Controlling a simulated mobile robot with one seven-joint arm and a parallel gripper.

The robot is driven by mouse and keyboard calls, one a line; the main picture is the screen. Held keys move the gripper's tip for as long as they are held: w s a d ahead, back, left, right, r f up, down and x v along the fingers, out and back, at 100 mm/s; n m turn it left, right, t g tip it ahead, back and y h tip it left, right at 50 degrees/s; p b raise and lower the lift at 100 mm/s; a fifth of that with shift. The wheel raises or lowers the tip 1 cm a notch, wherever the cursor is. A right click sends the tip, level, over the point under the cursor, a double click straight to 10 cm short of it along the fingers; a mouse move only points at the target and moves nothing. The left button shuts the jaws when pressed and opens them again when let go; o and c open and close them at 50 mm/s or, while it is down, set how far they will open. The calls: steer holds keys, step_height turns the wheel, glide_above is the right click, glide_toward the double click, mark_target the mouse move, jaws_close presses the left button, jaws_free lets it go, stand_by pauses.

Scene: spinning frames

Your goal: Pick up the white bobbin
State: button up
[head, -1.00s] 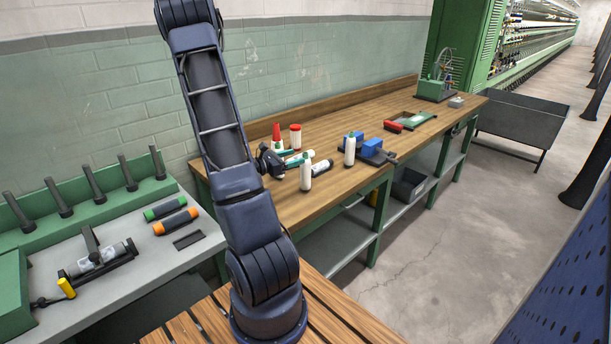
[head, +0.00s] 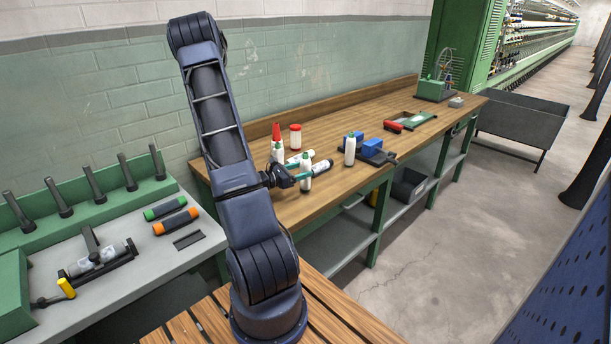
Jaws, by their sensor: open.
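An upright white bobbin (head: 305,171) with a green tip stands near the front left of the wooden bench. Other pale bobbins are close by: an upright one (head: 278,153) behind to the left, one lying down (head: 299,157) just behind, and another upright one (head: 350,148) to the right.
A dark-ended cylinder (head: 322,166) lies right beside the gripper. A red cone (head: 276,132) and a red-capped jar (head: 295,136) stand behind. Blue blocks on a dark fixture (head: 378,156) sit to the right. The wooden bench (head: 325,200) is clear in front.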

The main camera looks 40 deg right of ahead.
mark_target(310, 167)
steer(key=x, duration=0.4)
steer(key=shift+d, duration=0.15)
steer(key=c, duration=1.1)
steer(key=shift+r, duration=0.1)
step_height(310, 167, up, 20)
